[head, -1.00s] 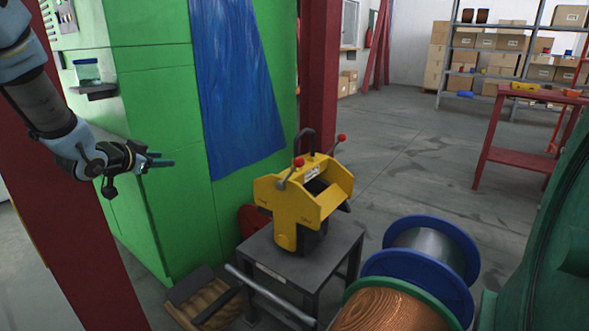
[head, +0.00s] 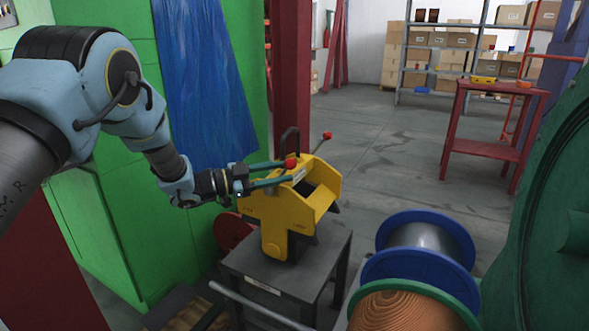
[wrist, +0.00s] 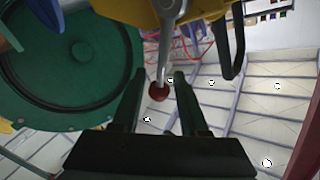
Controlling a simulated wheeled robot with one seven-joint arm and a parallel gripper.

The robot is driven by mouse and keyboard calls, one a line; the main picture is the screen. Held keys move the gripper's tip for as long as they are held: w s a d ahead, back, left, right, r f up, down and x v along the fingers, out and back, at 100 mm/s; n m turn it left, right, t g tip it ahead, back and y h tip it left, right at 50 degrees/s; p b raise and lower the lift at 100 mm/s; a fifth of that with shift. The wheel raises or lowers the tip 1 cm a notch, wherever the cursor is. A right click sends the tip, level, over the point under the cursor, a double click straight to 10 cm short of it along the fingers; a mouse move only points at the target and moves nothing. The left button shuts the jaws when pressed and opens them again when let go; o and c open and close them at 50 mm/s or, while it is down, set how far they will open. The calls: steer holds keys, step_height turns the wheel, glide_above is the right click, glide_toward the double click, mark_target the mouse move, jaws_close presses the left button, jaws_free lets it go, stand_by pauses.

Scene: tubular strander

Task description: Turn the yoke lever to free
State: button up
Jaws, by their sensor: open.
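The yellow yoke unit (head: 268,212) stands on a dark grey stand. It has two levers with red knobs: a near knob (head: 291,163) and a far knob (head: 327,135). My gripper (head: 283,171) is at the near lever, its fingers pointing right. In the wrist view, the open fingers (wrist: 160,76) lie on either side of the grey lever rod (wrist: 167,45) and its red knob (wrist: 158,91), with gaps showing. Part of the near lever is hidden by my fingers in the head view. I cannot read the label on the unit.
Blue-flanged spools (head: 418,270) and a copper-coloured spool (head: 405,311) stand to the right. A green cabinet (head: 105,205) with a blue sheet is on the left. The floor behind the unit is clear.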

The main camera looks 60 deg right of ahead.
steer(key=shift+x, duration=2.35)
jaws_close()
